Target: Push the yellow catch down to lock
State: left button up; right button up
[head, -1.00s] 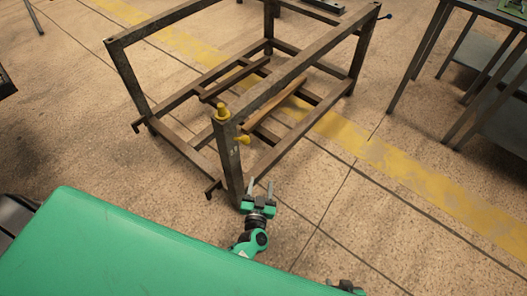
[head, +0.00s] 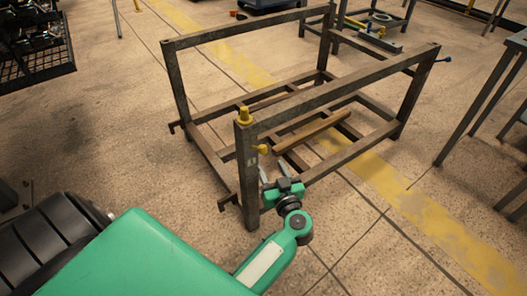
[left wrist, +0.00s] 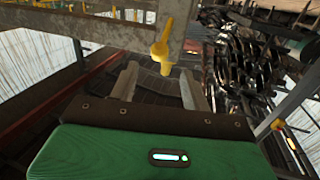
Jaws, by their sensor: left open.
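The yellow catch (head: 262,149) sticks out from the upper part of the front corner post of a dark metal rack (head: 345,90). In the left wrist view the yellow catch (left wrist: 163,47) hangs down beside a grey beam, just beyond the fingertips. My left gripper (head: 273,170) is open and empty, just below the catch in the head view, with its fingers pointing up toward it. In the left wrist view the two fingers (left wrist: 158,77) are spread wide, with the catch between their lines. I cannot tell whether they touch it. My right gripper is not in view.
A blue-tipped pin (head: 447,60) sticks out at the rack's far right corner. A dark bin (head: 32,45) stands at the upper left and a table (head: 505,100) at the right.

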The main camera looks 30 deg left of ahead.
aim_at(264, 153)
pick_arm(q)
jog(key=b+x, duration=0.1)
jog(key=x, duration=0.7)
jog(key=shift+f, duration=0.1)
jog(key=shift+w+a+b, duration=0.3)
jog(key=shift+w+a, duration=0.15)
jog(key=shift+a, duration=0.1)
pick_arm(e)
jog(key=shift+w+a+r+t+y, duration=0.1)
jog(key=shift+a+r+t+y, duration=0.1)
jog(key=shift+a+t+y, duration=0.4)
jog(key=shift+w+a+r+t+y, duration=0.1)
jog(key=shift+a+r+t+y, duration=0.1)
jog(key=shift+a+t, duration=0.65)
pick_arm(q)
jog(key=shift+c, duration=0.5)
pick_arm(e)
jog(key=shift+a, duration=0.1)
pick_arm(q)
grip_shut()
